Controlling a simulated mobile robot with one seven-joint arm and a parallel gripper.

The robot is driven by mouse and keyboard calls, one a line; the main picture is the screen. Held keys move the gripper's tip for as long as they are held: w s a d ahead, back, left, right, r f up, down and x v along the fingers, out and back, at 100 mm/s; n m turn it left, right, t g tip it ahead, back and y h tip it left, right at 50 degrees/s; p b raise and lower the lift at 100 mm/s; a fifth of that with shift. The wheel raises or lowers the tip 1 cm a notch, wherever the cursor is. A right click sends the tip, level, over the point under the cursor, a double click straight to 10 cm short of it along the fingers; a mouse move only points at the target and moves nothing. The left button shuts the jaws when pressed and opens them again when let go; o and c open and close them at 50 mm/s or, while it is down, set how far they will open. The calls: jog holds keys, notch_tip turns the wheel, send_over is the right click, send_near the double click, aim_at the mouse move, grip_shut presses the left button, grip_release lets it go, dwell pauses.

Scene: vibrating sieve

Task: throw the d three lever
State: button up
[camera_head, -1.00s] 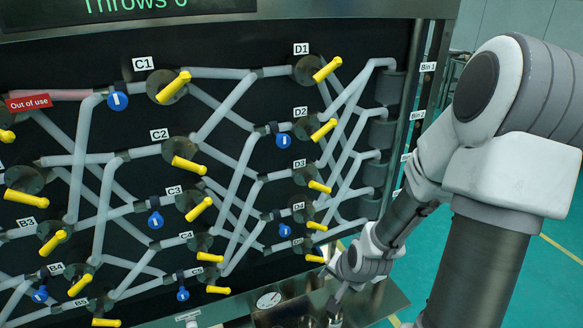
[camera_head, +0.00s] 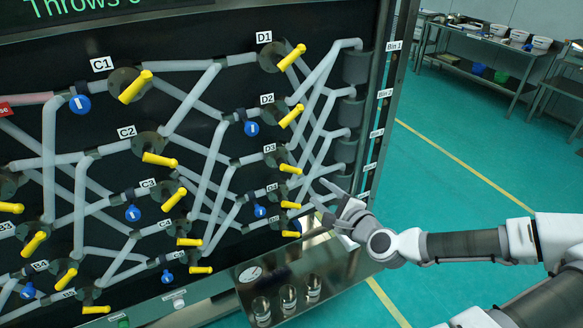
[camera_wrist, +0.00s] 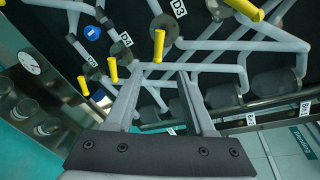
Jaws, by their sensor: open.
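The D3 lever (camera_head: 290,168) is a short yellow handle on a dark round hub, right of the D3 label (camera_head: 269,149) on the black panel. It points right and slightly down in the head view. My gripper (camera_head: 314,203) is at the panel's lower right, below and right of this lever, near the D4 lever (camera_head: 290,205). In the wrist view my gripper (camera_wrist: 160,76) is open and empty, and the D3 lever (camera_wrist: 158,45) appears just beyond the gap between the fingers. The depth between them is hard to tell.
The D2 lever (camera_head: 291,116) is above and the D5 lever (camera_head: 291,234) below. White pipes and dark bin outlets (camera_head: 347,107) lie close to my gripper on the right. A steel shelf (camera_head: 335,258) with a gauge and jars is below. Open green floor lies right.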

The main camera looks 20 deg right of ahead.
aim_at(293, 171)
jog(key=p+x, duration=0.1)
jog(key=x, duration=1.6)
jog(key=shift+f, duration=0.15)
jog(key=shift+c, duration=0.2)
grip_shut()
